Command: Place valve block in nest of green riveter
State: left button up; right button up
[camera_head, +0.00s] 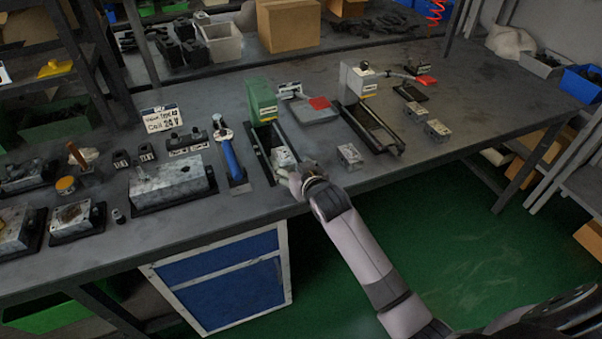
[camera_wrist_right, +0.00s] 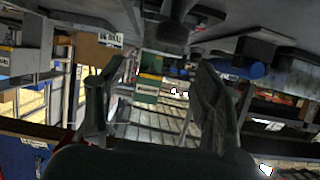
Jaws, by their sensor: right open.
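The green riveter (camera_head: 262,101) stands on the bench, its dark frame reaching toward the front edge. It also shows as a green shape (camera_wrist_right: 148,88) between the fingers in the right wrist view. A grey metal valve block (camera_head: 284,156) sits at the front end of this frame, right by my right gripper (camera_head: 291,178). Whether it is seated in the nest is too small to tell. My right gripper is open, its two fingers spread apart in the wrist view (camera_wrist_right: 158,95), with no block clearly seen between them. Contact with the block cannot be told. My left gripper is out of view.
Another valve block (camera_head: 349,156) lies to the right, and two more (camera_head: 437,130) lie beyond. A white riveter (camera_head: 357,80) stands right of the green one. A blue-handled tool (camera_head: 231,160) and a metal fixture (camera_head: 172,185) are left.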

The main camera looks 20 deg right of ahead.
jog(key=v, duration=0.7)
jog(key=s+f+n+g, duration=0.15)
jog(key=s+f, duration=0.45)
jog(key=f, duration=0.6)
jog(key=s+a+f+g, duration=0.1)
jog(key=s+f+g, duration=0.35)
jog(key=f, duration=0.75)
jog(key=s+f, duration=0.7)
jog(key=f, duration=0.5)
jog(key=s+d+f+g, duration=0.1)
jog(key=s+f, duration=0.4)
jog(key=s, duration=0.5)
jog(key=s+d+f+g, duration=0.1)
jog(key=s+f+g, duration=0.2)
jog(key=s+f, duration=0.3)
jog(key=s+d+f+g, duration=0.2)
jog(key=s+f, duration=0.4)
jog(key=s, duration=0.9)
jog(key=shift+s+g, duration=0.3)
jog(key=shift+s, duration=0.1)
jog(key=shift+d+n, duration=0.1)
jog(key=shift+n, duration=0.15)
